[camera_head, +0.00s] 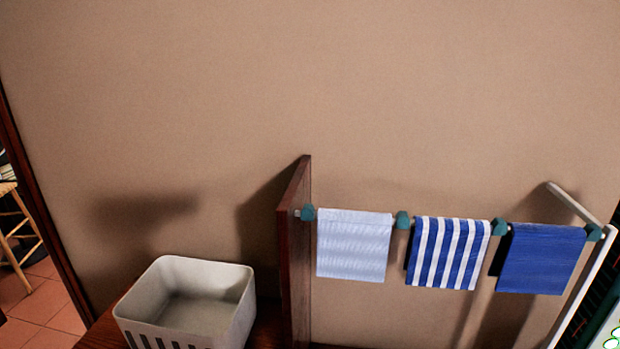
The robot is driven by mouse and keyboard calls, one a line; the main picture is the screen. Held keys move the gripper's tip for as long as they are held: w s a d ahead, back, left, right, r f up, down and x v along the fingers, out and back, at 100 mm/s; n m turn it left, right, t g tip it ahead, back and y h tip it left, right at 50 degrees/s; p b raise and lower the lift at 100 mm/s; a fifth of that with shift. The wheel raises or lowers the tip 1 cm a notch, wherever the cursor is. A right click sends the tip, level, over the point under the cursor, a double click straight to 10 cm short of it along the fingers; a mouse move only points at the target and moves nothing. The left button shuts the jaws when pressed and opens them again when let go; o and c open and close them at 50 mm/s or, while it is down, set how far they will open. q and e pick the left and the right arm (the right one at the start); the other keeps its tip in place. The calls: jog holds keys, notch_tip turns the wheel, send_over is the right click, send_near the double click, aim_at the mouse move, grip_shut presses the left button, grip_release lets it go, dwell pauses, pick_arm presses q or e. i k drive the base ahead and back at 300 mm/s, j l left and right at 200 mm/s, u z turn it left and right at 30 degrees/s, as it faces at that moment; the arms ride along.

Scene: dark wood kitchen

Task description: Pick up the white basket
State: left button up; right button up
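The white basket (241,320) stands at the lower left of the head view, on a dark wood surface (103,334). It is upright, roughly square with rounded corners, and has slots in its front wall. It looks empty inside. Its lower front is cut off by the picture's bottom edge. Neither of my grippers is in view, and nothing touches the basket from above.
A dark wood panel (295,250) stands upright just right of the basket. Right of it, a rail holds a pale blue towel (354,246), a striped towel (448,252) and a blue towel (541,259). A wall is behind. A stool (18,235) stands far left.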

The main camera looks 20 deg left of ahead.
aim_at(178, 302)
jog(key=j+u, duration=0.1)
jog(key=u, duration=0.3)
jog(key=i+u, duration=0.1)
jog(key=u, duration=0.25)
jog(key=j+u, duration=0.15)
jog(key=u, duration=0.25)
jog(key=i+u, duration=0.15)
jog(key=u, duration=0.25)
jog(key=i+j+z, duration=0.1)
jog(key=z, duration=0.75)
jog(key=k+j, duration=0.05)
